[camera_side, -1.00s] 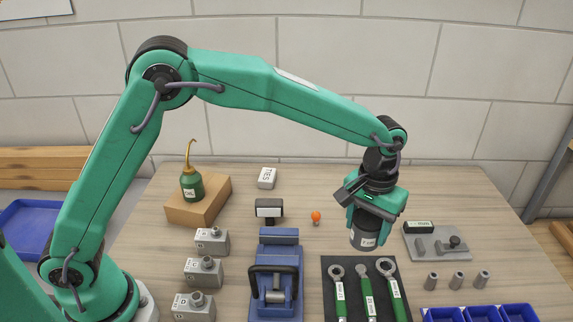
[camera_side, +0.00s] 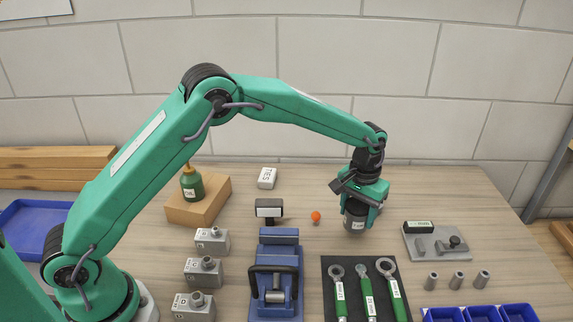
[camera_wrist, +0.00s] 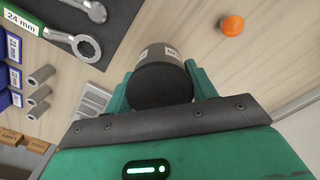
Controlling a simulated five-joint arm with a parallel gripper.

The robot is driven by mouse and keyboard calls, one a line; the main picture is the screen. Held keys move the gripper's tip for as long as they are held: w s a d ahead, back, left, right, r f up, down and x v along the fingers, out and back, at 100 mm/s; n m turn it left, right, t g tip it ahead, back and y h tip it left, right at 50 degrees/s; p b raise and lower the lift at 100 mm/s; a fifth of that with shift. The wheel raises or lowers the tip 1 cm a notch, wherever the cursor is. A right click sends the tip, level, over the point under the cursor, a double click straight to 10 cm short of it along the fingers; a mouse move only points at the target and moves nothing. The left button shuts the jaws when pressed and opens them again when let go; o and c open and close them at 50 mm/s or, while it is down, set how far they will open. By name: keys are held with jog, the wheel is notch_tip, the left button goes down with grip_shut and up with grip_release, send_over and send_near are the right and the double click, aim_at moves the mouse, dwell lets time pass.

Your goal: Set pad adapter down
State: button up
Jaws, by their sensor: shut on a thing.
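The pad adapter is a dark grey cylinder (camera_side: 355,217) with a small white label, seen in the side view beneath my gripper (camera_side: 362,204). It also shows in the wrist view (camera_wrist: 160,80), between the two green fingers of my gripper (camera_wrist: 160,85). My gripper is shut on it. The adapter looks upright and close to the wooden tabletop, behind the black mat. Whether its underside touches the table cannot be told.
A black mat (camera_side: 329,262) with green-handled wrenches lies in front. A grey plate (camera_side: 420,243) with a black block is to the right. A blue vise (camera_side: 278,247) stands left. Bare table lies behind.

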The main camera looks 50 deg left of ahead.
aim_at(355, 224)
jog(key=shift+f, duration=1.95)
jog(key=shift+f, duration=0.15)
jog(key=o, duration=1.4)
notch_tip(355, 224, up, 12)
jog(key=shift+r, duration=0.1)
jog(key=shift+r, duration=0.15)
